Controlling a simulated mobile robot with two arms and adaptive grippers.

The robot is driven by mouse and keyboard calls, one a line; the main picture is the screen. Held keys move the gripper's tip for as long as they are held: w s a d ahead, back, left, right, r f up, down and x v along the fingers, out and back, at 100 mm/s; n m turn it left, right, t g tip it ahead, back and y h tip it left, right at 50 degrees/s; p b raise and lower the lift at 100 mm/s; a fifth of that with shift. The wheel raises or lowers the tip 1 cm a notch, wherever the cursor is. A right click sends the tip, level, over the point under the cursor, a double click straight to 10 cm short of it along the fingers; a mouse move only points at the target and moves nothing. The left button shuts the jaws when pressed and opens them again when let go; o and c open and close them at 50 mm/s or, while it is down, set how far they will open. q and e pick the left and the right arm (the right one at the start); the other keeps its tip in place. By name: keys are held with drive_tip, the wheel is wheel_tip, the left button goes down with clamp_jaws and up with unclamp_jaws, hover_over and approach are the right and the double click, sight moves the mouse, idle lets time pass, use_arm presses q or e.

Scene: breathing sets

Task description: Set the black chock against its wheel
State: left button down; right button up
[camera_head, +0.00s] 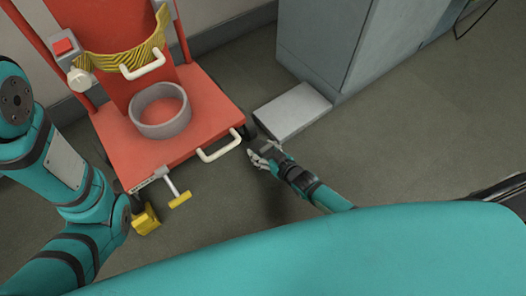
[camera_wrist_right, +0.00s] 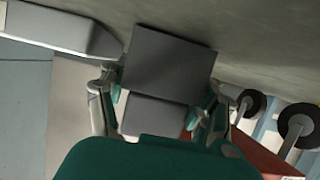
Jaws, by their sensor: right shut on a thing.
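My right gripper (camera_head: 262,154) is low over the floor at the cart's front right corner. In the right wrist view its fingers (camera_wrist_right: 155,98) are shut on the black chock (camera_wrist_right: 168,60), a dark wedge-like block. In the head view the chock is small and mostly hidden by the fingers. A dark cart wheel (camera_head: 247,131) shows just beyond the hand. In the wrist view a wheel (camera_wrist_right: 248,102) stands to the right, with a visible gap to the chock.
The red cart (camera_head: 205,95) carries a grey ring (camera_head: 160,110) and has a white front handle (camera_head: 218,146). A yellow chock (camera_head: 146,219) lies at its front left corner. A low grey step (camera_head: 291,110) and cabinet (camera_head: 325,40) stand right. Floor farther right is clear.

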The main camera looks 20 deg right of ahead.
drive_tip(key=shift+f, duration=0.2)
drive_tip(key=o, duration=1.5)
drive_tip(key=shift+r, duration=0.15)
